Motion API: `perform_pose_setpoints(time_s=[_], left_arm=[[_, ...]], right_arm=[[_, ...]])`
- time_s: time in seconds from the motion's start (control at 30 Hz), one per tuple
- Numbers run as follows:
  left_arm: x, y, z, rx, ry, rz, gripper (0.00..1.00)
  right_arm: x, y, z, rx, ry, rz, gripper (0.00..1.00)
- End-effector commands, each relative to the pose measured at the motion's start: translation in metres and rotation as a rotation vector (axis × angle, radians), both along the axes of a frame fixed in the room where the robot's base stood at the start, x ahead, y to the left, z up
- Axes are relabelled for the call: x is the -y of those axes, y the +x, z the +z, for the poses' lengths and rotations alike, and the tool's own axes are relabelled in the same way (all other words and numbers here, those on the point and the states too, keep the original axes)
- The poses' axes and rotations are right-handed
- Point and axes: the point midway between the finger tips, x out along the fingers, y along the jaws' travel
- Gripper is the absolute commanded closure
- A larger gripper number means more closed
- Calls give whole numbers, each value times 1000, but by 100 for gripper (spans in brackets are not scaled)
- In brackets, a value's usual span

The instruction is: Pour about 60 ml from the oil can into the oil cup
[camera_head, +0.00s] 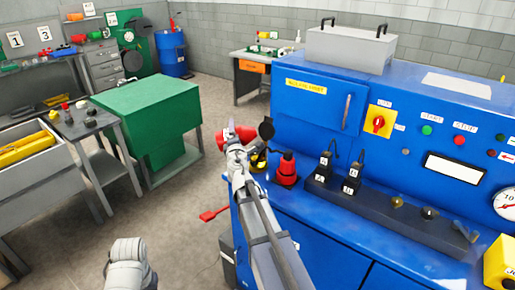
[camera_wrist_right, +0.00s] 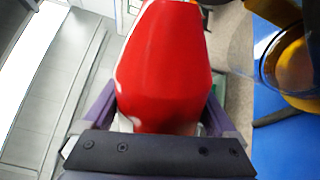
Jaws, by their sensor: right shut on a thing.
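The red oil can (camera_head: 243,134) is held in my right gripper (camera_head: 236,150), above the left end of the blue bench. In the right wrist view the can's red body (camera_wrist_right: 165,65) fills the space between the two fingers, which are shut on it. Its spout is not clear, and I cannot tell whether anything flows. The oil cup (camera_head: 258,162) appears as a small dark and yellow shape just beside the gripper, partly hidden by my arm. In the right wrist view the cup (camera_wrist_right: 288,62) shows amber colour at the upper right, apart from the can.
A red container with a dark top (camera_head: 287,170) stands right of the cup. A dark block (camera_head: 345,195) with labelled black pieces lies further right. The blue cabinet (camera_head: 325,105) rises behind. A green cabinet (camera_head: 150,115) stands left across open floor.

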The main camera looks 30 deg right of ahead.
Motion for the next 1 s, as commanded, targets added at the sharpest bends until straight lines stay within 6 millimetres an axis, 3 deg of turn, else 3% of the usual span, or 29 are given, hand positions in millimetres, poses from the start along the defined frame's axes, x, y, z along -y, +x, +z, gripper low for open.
perform_pose_setpoints(time_s=[0.33, 0.47, 1.0], left_arm=[[0, 0, -1, 0, 0, 0, 50], [0, 0, -8, 0, 0, 0, 50], [0, 0, -2, 0, 0, 0, 50]], right_arm=[[0, 0, -1, -2, -5, 0, 79], [0, 0, -8, -26, -58, 0, 79], [2, -1, -2, -94, -208, 0, 79]])
